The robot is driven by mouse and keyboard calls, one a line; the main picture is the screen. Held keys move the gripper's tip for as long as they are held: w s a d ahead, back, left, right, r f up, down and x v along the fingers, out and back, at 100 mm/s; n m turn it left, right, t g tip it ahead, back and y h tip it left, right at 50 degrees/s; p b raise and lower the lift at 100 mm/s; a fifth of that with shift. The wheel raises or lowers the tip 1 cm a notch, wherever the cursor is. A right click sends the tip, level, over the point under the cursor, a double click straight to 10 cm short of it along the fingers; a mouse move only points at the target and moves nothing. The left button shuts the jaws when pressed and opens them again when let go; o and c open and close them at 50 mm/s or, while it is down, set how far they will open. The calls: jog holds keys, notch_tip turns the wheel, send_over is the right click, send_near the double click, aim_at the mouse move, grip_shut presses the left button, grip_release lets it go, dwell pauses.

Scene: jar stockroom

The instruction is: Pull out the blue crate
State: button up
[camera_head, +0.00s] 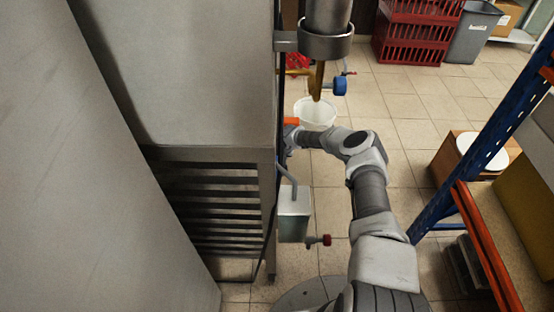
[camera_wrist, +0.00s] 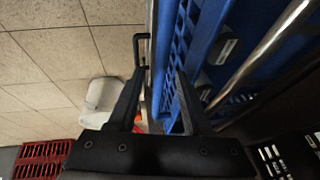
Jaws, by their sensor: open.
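The blue crate (camera_wrist: 208,38) fills the upper right of the wrist view. Its slotted wall shows, and a metal bar crosses in front of it. My gripper (camera_wrist: 158,75) is open, with its two black fingers spread. A narrow edge of the blue crate shows between the fingertips, and the right fingertip overlaps the slotted wall. I cannot tell whether either finger touches it. In the head view my arm reaches to the left beside the grey cabinet, and both my gripper and the blue crate are hidden there.
A grey metal cabinet (camera_head: 190,75) stands close on the left. A white bucket (camera_head: 315,113) is on the tiled floor beyond my arm. Red crates (camera_head: 412,35) and a grey bin (camera_head: 473,32) stand at the back.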

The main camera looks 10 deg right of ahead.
jog(key=shift+c, duration=0.3)
grip_shut()
dwell(1.1)
